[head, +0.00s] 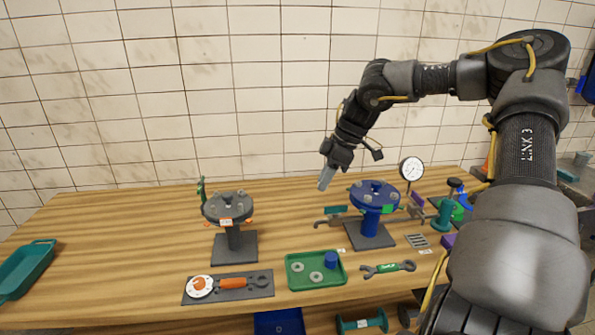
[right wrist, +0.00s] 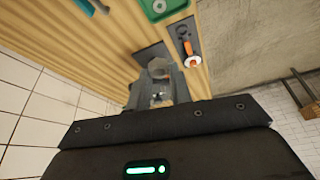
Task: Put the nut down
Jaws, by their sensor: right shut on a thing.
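My right gripper (head: 325,180) is above the table, between and behind the grey flange stand (head: 228,208) and the blue flange stand (head: 372,195). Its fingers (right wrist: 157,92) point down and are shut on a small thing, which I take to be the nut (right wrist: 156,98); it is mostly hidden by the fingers. In the head view the nut cannot be made out. A green tray (head: 293,281) on the front of the table holds two round grey ring-like parts and a blue cup (head: 330,259). My left gripper is not in view.
A dark mat (head: 230,293) with an orange-handled tool lies left of the tray. A wrench (head: 388,268) lies right of it. A dial gauge (head: 411,170) stands behind the blue stand. A teal bin (head: 27,268) is at far left. The left tabletop is clear.

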